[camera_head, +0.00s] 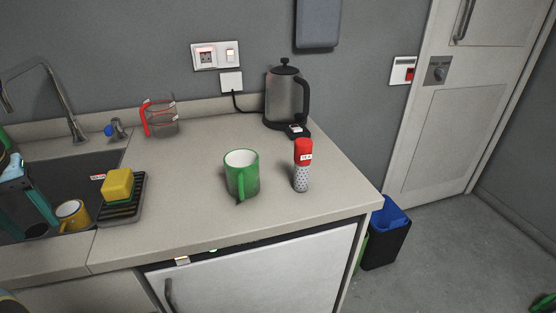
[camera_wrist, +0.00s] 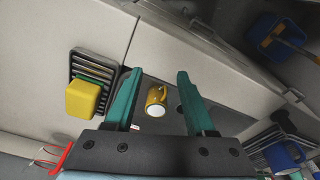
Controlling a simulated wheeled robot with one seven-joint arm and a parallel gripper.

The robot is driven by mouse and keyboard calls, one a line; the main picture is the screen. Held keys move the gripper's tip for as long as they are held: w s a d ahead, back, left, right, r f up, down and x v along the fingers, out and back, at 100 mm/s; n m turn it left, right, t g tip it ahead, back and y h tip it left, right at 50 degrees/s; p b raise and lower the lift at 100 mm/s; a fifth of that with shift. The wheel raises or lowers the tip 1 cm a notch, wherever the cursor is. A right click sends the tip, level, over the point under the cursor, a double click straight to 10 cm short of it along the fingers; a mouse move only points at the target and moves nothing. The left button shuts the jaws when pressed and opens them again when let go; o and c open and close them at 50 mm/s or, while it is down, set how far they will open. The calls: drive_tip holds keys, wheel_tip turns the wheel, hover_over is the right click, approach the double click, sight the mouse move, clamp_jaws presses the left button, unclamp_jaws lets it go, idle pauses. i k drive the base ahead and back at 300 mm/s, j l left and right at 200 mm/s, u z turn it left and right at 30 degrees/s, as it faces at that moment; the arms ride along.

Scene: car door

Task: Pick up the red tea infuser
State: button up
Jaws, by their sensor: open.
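The red tea infuser (camera_head: 302,165) stands upright on the counter in the head view, right of the green mug. It has a red top with a small white label and a pale, perforated lower body. I do not see it in the wrist view. My gripper (camera_wrist: 160,72) is open, with two teal fingers spread apart and nothing held between them. In the head view its teal fingers show at the left edge, over the sink, far left of the infuser.
A green mug (camera_head: 242,174) stands close left of the infuser. A kettle (camera_head: 285,98) and a measuring jug (camera_head: 161,118) stand behind. A yellow sponge (camera_head: 118,185) lies on a dark rack (camera_head: 128,208). A yellow mug (camera_head: 72,215) is in the sink. The counter's front right is clear.

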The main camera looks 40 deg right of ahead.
sight(303, 146)
drive_tip(key=k+z, duration=0.1)
drive_tip(key=z, duration=0.35)
drive_tip(key=l, duration=0.15)
drive_tip(key=k+l+u, duration=0.15)
drive_tip(key=u, duration=1.95)
